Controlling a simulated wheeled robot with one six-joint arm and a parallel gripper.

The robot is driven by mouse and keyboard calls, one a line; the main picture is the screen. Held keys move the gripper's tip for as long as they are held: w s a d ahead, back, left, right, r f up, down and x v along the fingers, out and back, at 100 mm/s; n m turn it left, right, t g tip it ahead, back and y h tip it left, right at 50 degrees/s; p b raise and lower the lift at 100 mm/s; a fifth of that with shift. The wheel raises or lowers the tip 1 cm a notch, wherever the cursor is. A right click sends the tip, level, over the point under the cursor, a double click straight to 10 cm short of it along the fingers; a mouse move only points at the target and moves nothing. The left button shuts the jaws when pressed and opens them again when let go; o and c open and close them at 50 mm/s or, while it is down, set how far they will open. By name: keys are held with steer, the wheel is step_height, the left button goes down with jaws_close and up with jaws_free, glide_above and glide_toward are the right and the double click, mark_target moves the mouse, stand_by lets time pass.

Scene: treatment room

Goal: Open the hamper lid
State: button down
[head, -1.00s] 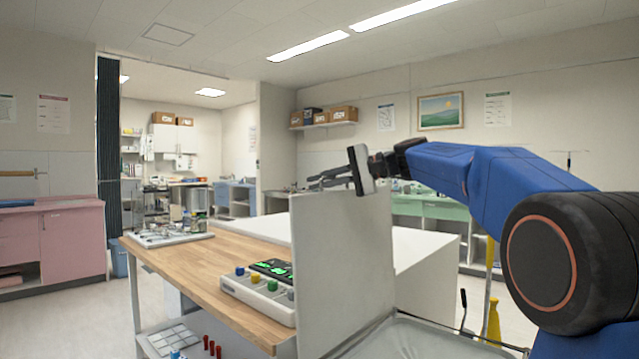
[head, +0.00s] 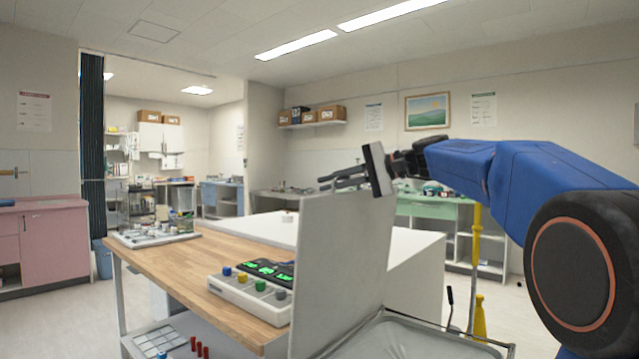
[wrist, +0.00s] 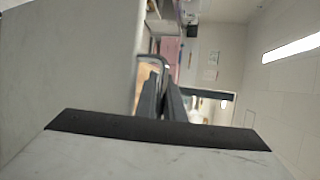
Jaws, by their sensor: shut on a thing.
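The hamper lid (head: 340,265) is a flat light-grey panel. It stands steeply raised above the hamper (head: 415,340), its top leaning a little to the right in the head view. My gripper (head: 342,181) is at the lid's top edge, with its dark fingers pointing left. In the wrist view the lid (wrist: 70,60) fills the left side, and a thin metal loop handle (wrist: 150,60) lies by its edge. My gripper (wrist: 164,85) is closed there, apparently on this handle. The exact contact is small and partly hidden by the fingers.
A wooden-topped table (head: 190,268) with a button box (head: 250,292) and a tray (head: 155,238) stands left of the lid. A white block-like counter (head: 418,262) is behind it. A yellow post (head: 476,260) stands behind the hamper at right.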

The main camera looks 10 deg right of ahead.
steer(key=shift+s+d+r, duration=0.1)
steer(key=shift+s+r, duration=0.1)
steer(key=shift+r, duration=0.35)
steer(key=c, duration=2.2)
jaws_free()
steer(key=shift+o, duration=0.2)
steer(key=shift+s+d+r, duration=0.1)
steer(key=shift+d, duration=0.05)
steer(key=shift+f, duration=0.3)
steer(key=v, duration=1.7)
steer(key=shift+d, duration=0.1)
